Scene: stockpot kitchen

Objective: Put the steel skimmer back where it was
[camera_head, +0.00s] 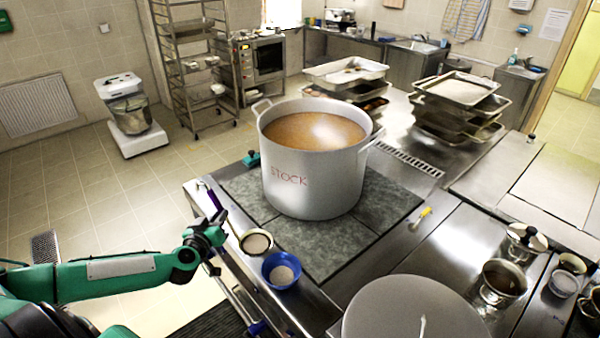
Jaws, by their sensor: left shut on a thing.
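My left gripper (216,234) is shut at the left edge of the steel counter. The large steel stockpot (288,180), marked STOCK and filled with brown liquid, stands to the right of the gripper on dark plates. My right gripper is out of view.
A steel rail (237,293) runs along the counter edge. A large round lid (415,312) is at the front. Stacked trays (458,90) stand behind the pot.

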